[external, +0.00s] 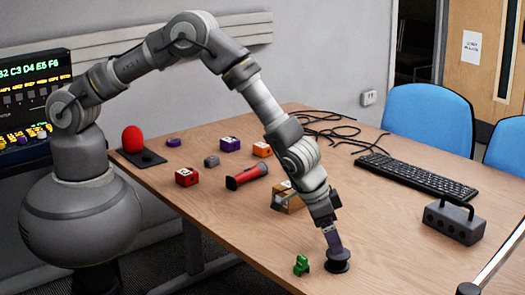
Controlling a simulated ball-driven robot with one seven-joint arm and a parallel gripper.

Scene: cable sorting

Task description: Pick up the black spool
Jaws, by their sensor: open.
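The black spool (337,265) stands on the wooden table near its front edge, low in the external view. My gripper (334,245) points down right above the spool. Its jaws are open, and the fingertips overlap the spool's top in this view. I cannot tell whether they touch the spool or reach around its middle. The gripper hides part of the spool's upper side.
A small green object (301,265) sits just left of the spool. A tan box (287,199) stands behind the wrist, with a red flashlight (247,176) beyond it. A grey handled block (453,222) and black keyboard (415,176) lie right. The table between is clear.

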